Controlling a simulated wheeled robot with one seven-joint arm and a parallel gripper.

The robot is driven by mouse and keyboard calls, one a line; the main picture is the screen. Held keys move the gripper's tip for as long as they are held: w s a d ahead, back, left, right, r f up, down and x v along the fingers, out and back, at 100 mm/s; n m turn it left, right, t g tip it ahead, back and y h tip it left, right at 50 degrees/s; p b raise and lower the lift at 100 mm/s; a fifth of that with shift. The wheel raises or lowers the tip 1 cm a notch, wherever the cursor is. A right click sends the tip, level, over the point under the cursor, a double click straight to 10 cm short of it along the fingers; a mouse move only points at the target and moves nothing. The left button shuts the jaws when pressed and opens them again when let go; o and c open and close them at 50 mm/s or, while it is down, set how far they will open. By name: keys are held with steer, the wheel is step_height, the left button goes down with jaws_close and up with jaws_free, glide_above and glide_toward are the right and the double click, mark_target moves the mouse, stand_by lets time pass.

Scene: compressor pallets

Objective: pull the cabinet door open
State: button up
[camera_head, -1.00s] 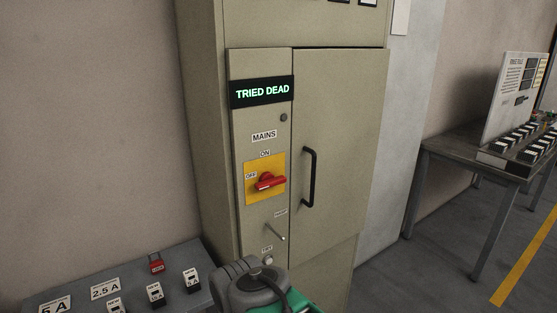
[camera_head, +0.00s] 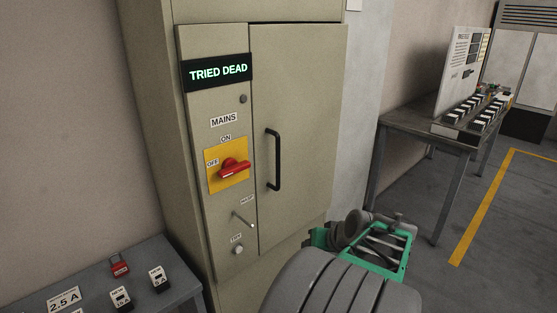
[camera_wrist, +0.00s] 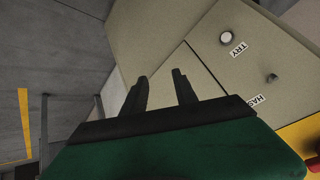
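The beige cabinet's door (camera_head: 305,120) is shut, flush with the front. Its black vertical bar handle (camera_head: 276,160) is on the door's left side. Left of it, a narrow panel carries a lit "TRIED DEAD" sign (camera_head: 218,71) and a red mains switch (camera_head: 234,168) on a yellow plate. My gripper (camera_wrist: 161,72) is open and empty, its two dark fingers apart in the wrist view. In the head view my green and grey wrist is below and right of the handle, apart from it; the fingertips are hard to make out there. The wrist view does not show the handle.
A grey bench (camera_head: 180,270) with a red padlock (camera_head: 120,266) and labelled black parts stands at lower left. A table (camera_head: 405,117) with a board and several black parts stands at right. Floor (camera_head: 405,215) between cabinet and yellow line (camera_head: 478,215) is open.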

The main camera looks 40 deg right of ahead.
steer(key=w+d+r+n+t, duration=0.25)
steer(key=w+r+t, duration=0.4)
steer(key=r, duration=0.55)
steer(key=n+t, duration=0.4)
glide_toward(279, 150)
steer(key=w, duration=0.3)
steer(key=shift+m+g+h, duration=0.25)
steer(key=shift+h, duration=0.15)
steer(key=w, duration=0.2)
steer(key=w+p, duration=0.1)
steer(key=w, duration=0.1)
steer(key=w+d+p, duration=0.1)
steer(key=w, duration=0.1)
steer(key=shift+w+r, duration=0.3)
steer(key=shift+w, duration=0.1)
steer(key=shift+w+d+f, duration=0.1)
steer(key=shift+w, duration=0.3)
jaws_close()
